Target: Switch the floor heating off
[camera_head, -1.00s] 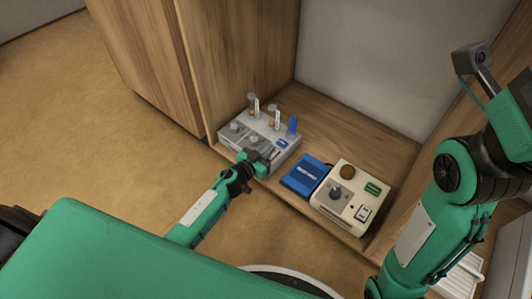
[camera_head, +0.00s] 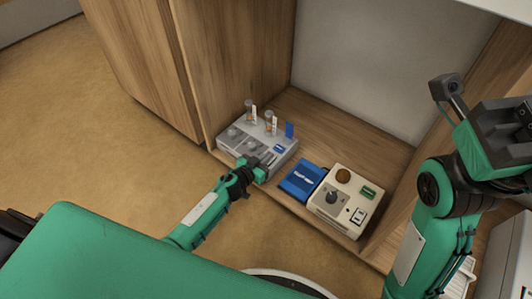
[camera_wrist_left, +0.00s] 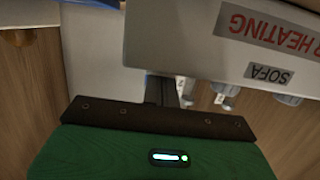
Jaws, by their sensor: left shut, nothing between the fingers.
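The grey heating unit (camera_head: 262,158) stands on the low wooden shelf. It carries two clear upright tubes (camera_head: 269,123), several round knobs (camera_head: 240,140) and a blue tab (camera_head: 289,130). In the left wrist view its front face (camera_wrist_left: 185,30) shows inverted labels, one ending "R HEATING" and one reading "SOFA". My left gripper (camera_head: 262,165) is shut and empty at the unit's front right part; I cannot tell if it touches. It hides part of the front. My right arm is at the right; its gripper's fingers are not clear.
A blue box (camera_head: 303,180) lies to the right of the unit. Beside it is a cream device (camera_head: 342,202) with a dark knob and switch. Wooden cabinet walls (camera_head: 225,60) enclose the shelf. The floor (camera_head: 90,130) at the left is clear.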

